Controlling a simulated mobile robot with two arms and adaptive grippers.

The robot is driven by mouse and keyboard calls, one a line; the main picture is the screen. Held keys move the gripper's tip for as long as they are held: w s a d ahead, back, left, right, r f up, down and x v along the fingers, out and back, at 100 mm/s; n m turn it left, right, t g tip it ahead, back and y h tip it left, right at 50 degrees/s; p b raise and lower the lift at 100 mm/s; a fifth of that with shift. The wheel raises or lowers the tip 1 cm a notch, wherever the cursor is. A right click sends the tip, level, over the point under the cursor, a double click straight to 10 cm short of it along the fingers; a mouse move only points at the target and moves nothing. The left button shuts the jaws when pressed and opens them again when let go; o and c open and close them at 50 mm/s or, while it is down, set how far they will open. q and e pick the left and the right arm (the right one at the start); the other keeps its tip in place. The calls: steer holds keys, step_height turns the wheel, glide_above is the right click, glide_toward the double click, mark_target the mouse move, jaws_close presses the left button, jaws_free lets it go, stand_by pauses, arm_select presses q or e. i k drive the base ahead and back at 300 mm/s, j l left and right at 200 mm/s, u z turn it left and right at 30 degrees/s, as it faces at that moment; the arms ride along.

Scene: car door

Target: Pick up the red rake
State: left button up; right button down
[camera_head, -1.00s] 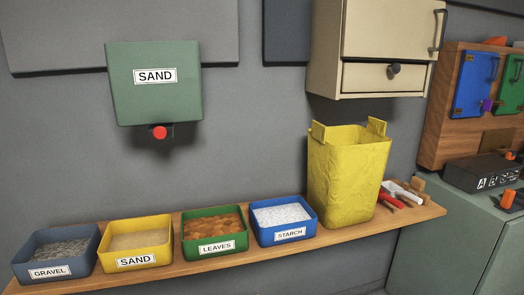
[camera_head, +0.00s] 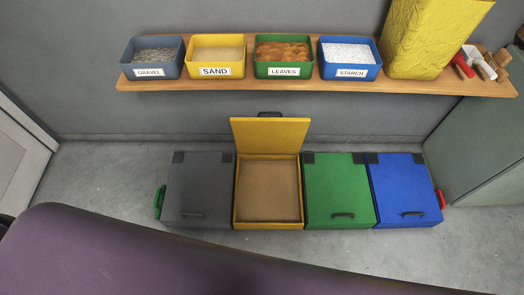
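No thing shows clearly as a rake. Tools with red handles (camera_head: 463,66) and white parts lie at the right end of the wooden shelf (camera_head: 300,87), right of the yellow bag; their shapes are too small to tell. A small red piece (camera_head: 441,198) sticks out at the right side of the blue lidded box on the floor; I cannot tell whether it belongs to a tool or to the box. Neither of my grippers is in view.
On the floor stand a grey box (camera_head: 197,200), an open yellow box (camera_head: 240,205), a green box (camera_head: 338,180) and a blue box (camera_head: 400,185). Labelled bins and a yellow bag (camera_head: 430,40) stand on the shelf. A purple surface (camera_head: 150,250) fills the lower foreground. A green cabinet (camera_head: 480,150) is at right.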

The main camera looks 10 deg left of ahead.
mark_target(440, 194)
steer(key=k+l+u, duration=0.1)
steer(key=k+u, duration=0.3)
steer(key=z, duration=1.8)
steer(key=u, duration=1.8)
steer(key=z, duration=1.8)
